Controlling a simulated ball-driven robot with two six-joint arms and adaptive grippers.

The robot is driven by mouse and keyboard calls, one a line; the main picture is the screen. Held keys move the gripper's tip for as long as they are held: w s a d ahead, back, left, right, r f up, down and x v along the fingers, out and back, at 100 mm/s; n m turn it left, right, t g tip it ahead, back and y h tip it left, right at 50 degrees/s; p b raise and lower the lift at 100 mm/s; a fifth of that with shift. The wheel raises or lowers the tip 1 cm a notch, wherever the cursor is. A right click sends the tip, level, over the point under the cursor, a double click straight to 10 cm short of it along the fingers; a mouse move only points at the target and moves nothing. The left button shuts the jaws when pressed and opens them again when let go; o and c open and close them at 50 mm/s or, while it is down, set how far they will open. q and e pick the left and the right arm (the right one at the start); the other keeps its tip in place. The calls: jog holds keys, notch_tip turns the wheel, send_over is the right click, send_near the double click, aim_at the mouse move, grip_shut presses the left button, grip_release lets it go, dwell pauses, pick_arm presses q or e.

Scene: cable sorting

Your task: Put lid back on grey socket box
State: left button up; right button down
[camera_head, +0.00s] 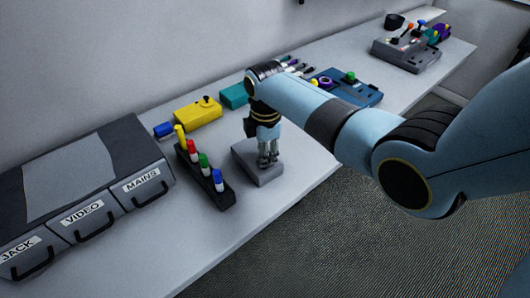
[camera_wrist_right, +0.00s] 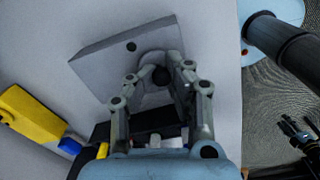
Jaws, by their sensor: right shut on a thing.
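The grey socket box (camera_head: 257,175) sits near the table's front edge, right of the black rack. Its flat grey top also shows in the wrist view (camera_wrist_right: 105,65), with a dark round spot near its far side. My right gripper (camera_head: 267,162) points down at this grey block. In the wrist view its fingers (camera_wrist_right: 160,76) are closed around a small dark-topped round part at the top of the block, which looks like the lid's knob. I cannot tell whether the lid is fully seated on the box. The fingers hide part of the top.
A black rack (camera_head: 205,175) with coloured plugs stands close left of the box. A yellow box (camera_head: 198,115), a teal box (camera_head: 233,96) and a blue box (camera_head: 345,88) lie behind. A drawer case (camera_head: 85,185) labelled JACK, VIDEO and MAINS fills the left.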

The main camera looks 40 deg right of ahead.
jog(key=shift+s+a+f+p, duration=0.25)
jog(key=shift+s+f+p, duration=0.15)
jog(key=shift+s, duration=0.25)
dwell(0.3)
jog(key=c, duration=1.5)
grip_release()
jog(key=shift+c, duration=0.2)
jog(key=o, duration=0.9)
jog(key=shift+w+d+r, duration=0.1)
jog(key=shift+w+r, duration=0.15)
jog(key=shift+r+p, duration=0.9)
jog(key=shift+r, duration=2.6)
